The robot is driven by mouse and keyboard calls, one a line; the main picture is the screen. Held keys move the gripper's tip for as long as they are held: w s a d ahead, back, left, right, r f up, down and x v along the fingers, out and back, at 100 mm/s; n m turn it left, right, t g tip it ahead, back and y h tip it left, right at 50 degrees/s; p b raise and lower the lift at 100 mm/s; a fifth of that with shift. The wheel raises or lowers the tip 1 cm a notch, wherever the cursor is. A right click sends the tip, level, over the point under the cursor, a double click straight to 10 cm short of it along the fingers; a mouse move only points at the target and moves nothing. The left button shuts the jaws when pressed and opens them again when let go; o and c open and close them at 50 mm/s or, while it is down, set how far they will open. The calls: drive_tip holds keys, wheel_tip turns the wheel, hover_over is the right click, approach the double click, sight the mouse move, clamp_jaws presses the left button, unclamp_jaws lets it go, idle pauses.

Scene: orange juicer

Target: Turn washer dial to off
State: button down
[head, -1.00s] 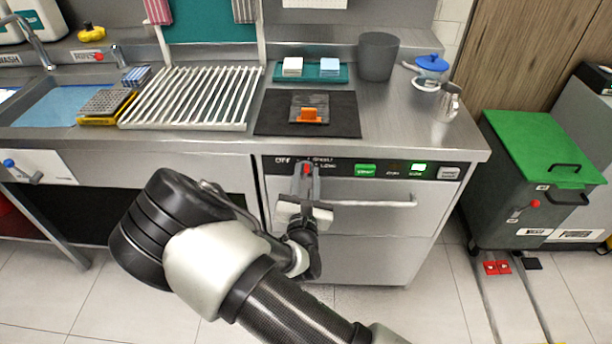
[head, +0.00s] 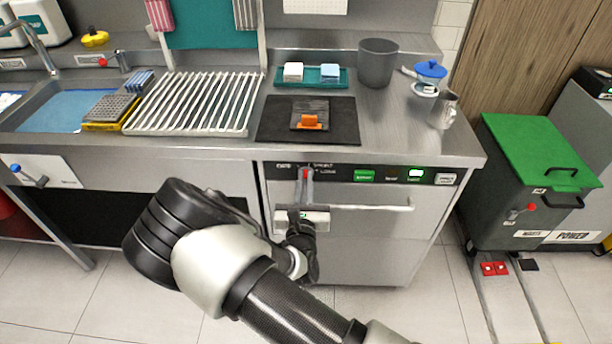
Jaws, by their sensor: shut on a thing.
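The washer (head: 375,240) is a steel front-opening unit under the counter with a black control strip. Its dial (head: 306,173), with a red mark, sits at the left of the strip, by small printed labels too small to read surely. My gripper (head: 305,188) reaches up to the dial from below and is shut on it. The gripper's fingers hide part of the dial, so I cannot tell exactly which setting it points at. A green button (head: 364,176) and a lit green indicator (head: 415,174) show farther right on the strip.
The washer's bar handle (head: 375,208) runs just right of my gripper. Above are a black mat (head: 270,130) with an orange-handled tool, a drying rack (head: 190,104) and a grey bin (head: 377,62).

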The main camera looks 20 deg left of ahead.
drive_tip(key=n+p, duration=0.1)
drive_tip(key=n, duration=0.2)
drive_tip(key=n+p, duration=0.3)
drive_tip(key=n, duration=0.2)
drive_tip(key=shift+s+a+f+n, duration=0.2)
drive_tip(key=shift+a+n, duration=0.1)
drive_tip(key=shift+a, duration=0.1)
drive_tip(key=shift+n, duration=0.3)
drive_tip(key=c, duration=1.8)
unclamp_jaws()
drive_tip(key=shift+c, duration=0.2)
drive_tip(key=shift+p, duration=0.3)
drive_tip(key=v, duration=1.7)
drive_tip(key=shift+s, duration=0.15)
drive_tip(key=shift+d, duration=0.1)
